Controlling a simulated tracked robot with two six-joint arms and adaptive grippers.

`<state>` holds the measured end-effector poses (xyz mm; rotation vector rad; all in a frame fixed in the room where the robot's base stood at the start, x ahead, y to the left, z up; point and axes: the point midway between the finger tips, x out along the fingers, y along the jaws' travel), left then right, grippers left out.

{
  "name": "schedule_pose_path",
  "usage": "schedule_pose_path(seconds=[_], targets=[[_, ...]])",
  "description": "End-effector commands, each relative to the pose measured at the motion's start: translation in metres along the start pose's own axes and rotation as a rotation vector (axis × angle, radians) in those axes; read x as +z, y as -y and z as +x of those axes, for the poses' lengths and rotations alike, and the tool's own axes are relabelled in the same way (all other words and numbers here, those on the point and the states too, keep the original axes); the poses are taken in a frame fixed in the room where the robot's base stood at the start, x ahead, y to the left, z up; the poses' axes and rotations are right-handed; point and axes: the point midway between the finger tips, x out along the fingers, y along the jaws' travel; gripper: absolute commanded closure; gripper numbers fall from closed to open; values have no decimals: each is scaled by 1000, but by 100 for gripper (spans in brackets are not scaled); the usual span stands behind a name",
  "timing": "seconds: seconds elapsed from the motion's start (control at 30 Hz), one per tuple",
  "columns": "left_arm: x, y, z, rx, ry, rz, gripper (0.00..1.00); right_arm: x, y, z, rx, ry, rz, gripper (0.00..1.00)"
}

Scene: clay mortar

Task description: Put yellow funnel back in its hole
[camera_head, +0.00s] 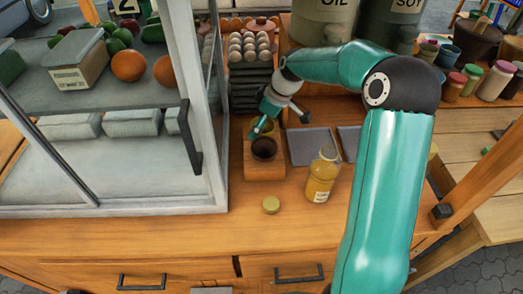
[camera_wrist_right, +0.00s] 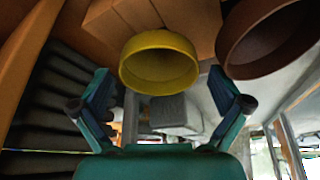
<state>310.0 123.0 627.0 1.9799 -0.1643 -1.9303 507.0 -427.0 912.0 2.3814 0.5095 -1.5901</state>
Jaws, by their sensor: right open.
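The yellow funnel shows in the right wrist view as a round yellow rim (camera_wrist_right: 158,62), between and beyond my open right fingers (camera_wrist_right: 160,76), next to wooden blocks. No finger clearly touches it. In the head view only a small yellow part (camera_head: 268,127) shows by my right gripper (camera_head: 257,129), behind a dark brown cup (camera_head: 264,148). The cup sits in a wooden holder (camera_head: 264,170); a brown rim (camera_wrist_right: 262,40) also shows at the right of the wrist view. The funnel's hole cannot be made out. My left gripper is not in view.
A bottle of yellow liquid (camera_head: 321,175) and a round lid (camera_head: 271,205) stand in front on the wooden counter (camera_head: 200,237). A glass case (camera_head: 110,205) is at left. Egg trays (camera_head: 249,90) stand behind. Grey tiles (camera_head: 311,146) and jars (camera_head: 497,80) are at right.

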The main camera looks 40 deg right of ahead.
Motion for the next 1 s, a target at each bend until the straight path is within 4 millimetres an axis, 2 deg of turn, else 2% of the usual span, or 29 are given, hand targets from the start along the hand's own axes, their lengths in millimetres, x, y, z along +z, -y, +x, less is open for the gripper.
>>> schedule_pose_path(seconds=[0.17, 0.27, 0.37, 0.73, 0.9, 1.0], targets=[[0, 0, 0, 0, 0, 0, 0, 0, 0, -2, 0, 0, 0, 0], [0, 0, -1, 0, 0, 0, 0, 0, 0, -10, 1, -1, 0, 0], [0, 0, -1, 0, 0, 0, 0, 0, -1, -24, 2, -2, 0, 0], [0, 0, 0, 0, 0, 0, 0, -1, -1, -95, 3, -2, 0, 0], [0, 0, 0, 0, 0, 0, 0, -1, -1, -113, 1, 0, 1, 0], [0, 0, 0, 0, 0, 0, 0, 0, -1, -118, 0, 0, 1, 0]])
